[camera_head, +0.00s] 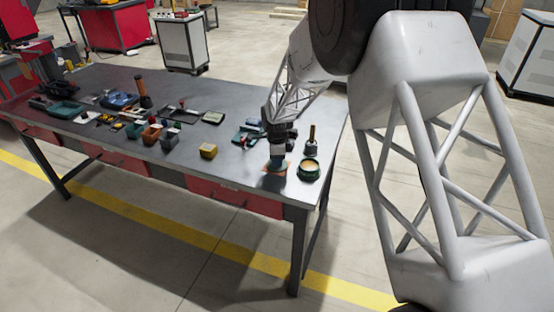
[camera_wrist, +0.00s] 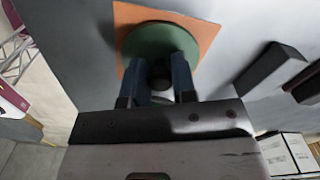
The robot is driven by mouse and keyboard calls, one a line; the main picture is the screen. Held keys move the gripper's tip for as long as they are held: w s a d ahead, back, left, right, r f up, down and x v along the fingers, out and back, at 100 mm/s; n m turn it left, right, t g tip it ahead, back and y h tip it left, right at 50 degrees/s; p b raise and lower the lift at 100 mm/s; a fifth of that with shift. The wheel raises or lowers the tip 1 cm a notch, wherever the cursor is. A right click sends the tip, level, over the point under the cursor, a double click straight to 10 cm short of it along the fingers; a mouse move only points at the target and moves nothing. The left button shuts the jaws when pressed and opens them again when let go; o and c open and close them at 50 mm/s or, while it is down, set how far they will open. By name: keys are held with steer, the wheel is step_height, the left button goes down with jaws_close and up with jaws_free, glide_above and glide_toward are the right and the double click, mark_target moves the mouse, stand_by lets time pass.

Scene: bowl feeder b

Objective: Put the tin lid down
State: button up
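The tin lid (camera_wrist: 152,38) is a round green disc with a dark knob (camera_wrist: 160,76) in the wrist view. My gripper (camera_wrist: 160,80) has its two blue fingers on either side of the knob and appears shut on it. The lid is over an orange square mat (camera_wrist: 125,17), whose corners show around it. I cannot tell whether the lid touches the mat. In the head view my gripper (camera_head: 277,163) points down over the orange mat (camera_head: 268,170) near the table's front right. The open green tin (camera_head: 309,176) with tan contents stands just right of it.
A yellow box (camera_head: 208,151) is to the left, and a green-and-dark item (camera_head: 247,132) lies behind my gripper. Several bins and tools fill the left of the table (camera_head: 222,173). Its right edge is close to the tin.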

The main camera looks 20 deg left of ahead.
steer(key=o, duration=0.4)
steer(key=shift+r, duration=0.1)
step_height(320, 180, up, 12)
stand_by(0.7)
steer(key=shift+d+r, duration=0.1)
stand_by(0.8)
